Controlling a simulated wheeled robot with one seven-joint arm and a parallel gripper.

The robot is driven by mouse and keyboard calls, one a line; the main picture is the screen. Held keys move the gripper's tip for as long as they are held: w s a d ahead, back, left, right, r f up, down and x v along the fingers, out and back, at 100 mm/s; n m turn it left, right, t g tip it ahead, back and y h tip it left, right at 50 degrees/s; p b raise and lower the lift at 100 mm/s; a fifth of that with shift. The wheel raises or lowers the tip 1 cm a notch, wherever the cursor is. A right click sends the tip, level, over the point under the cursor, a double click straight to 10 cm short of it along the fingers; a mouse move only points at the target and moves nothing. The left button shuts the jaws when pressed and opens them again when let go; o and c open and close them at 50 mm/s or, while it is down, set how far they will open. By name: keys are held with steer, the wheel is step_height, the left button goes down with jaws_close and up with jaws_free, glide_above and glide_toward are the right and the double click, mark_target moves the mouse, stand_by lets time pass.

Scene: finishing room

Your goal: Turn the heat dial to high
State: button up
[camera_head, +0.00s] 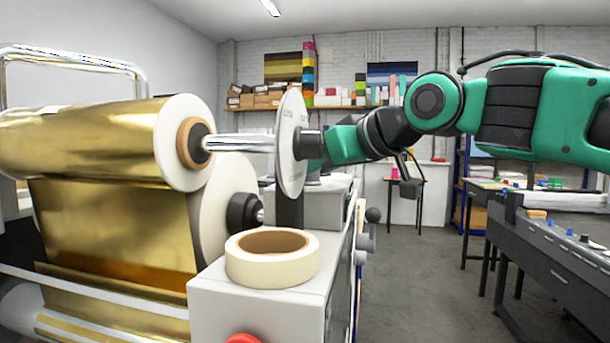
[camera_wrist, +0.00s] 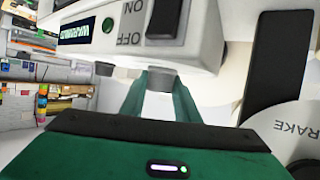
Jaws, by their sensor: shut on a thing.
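A pale control box (camera_wrist: 205,25) fills the top of the wrist view, with a lit display (camera_wrist: 77,31), a green light and a black ON/OFF switch (camera_wrist: 166,18). Two small grey knobs stick out from its face. My gripper (camera_wrist: 160,84) has its green fingers on either side of the right-hand grey dial (camera_wrist: 161,78) and is shut on it. The other grey knob (camera_wrist: 104,69) is free, to the left. I cannot read a heat label or the dial's setting. In the head view my arm (camera_head: 345,144) reaches in behind a white disc, which hides the fingertips.
The white upright disc (camera_head: 291,145) on a shaft stands close to my wrist. A gold foil roll (camera_head: 90,140) is at left. A cream tape roll (camera_head: 240,268) lies on the machine housing (camera_head: 260,310), above a red button (camera_head: 243,339). A dark bench (camera_head: 550,265) stands right; the floor between is clear.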

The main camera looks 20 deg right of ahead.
steer(key=shift+d+r, duration=0.1)
steer(key=shift+d, duration=0.05)
steer(key=o, duration=1)
steer(key=shift+o, duration=0.2)
steer(key=v, duration=1)
steer(key=shift+s, duration=0.35)
